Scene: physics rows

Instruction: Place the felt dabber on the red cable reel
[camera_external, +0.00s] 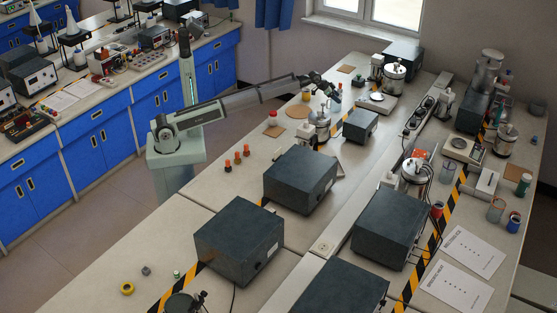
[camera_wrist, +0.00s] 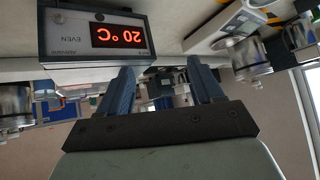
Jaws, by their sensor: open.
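My gripper (camera_external: 328,88) is over the far part of the near bench in the external view, with the arm stretched out to the right. In the wrist view its two blue fingers (camera_wrist: 162,92) stand apart with no object held between them. I cannot identify the felt dabber for certain; several small orange-red pieces with dark bases (camera_external: 237,158) stand on the bench left of a dark box. I cannot single out the red cable reel either.
Dark boxes (camera_external: 300,179) crowd the middle of the bench. A smaller grey box (camera_external: 361,126) and metal vessels are near the gripper. In the wrist view, an instrument reading 20 °C (camera_wrist: 96,38) appears upside down at upper left.

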